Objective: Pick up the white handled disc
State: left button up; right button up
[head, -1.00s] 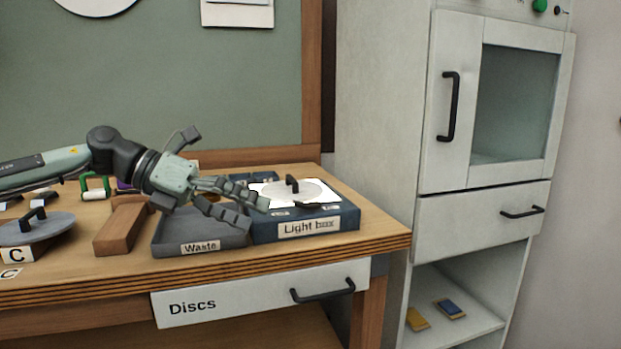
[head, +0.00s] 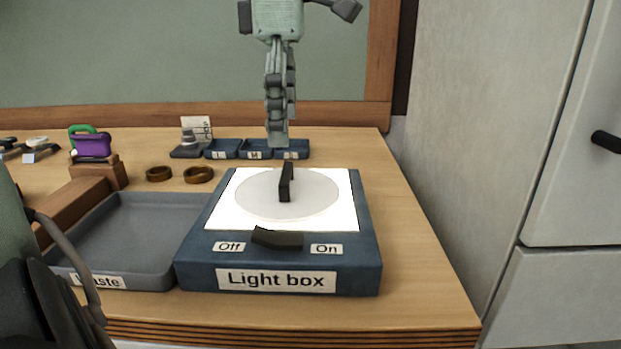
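The white handled disc (head: 312,197) lies flat on the bright top panel of the light box (head: 190,248). Its black upright handle (head: 286,182) stands at the middle, fully visible. My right gripper (head: 278,142) hangs pointing down, its fingertips just above the handle in the picture and apart from it. Its fingers are seen edge-on and overlap, so their gap is hidden. Nothing shows held in it. A dark part of my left arm fills the lower left corner. The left gripper's fingertips are not visible.
The grey waste tray (head: 125,225) stands left of the light box. The bench is clear right of the box, beside a tall cabinet (head: 470,130).

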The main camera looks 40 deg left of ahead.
aim_at(286, 172)
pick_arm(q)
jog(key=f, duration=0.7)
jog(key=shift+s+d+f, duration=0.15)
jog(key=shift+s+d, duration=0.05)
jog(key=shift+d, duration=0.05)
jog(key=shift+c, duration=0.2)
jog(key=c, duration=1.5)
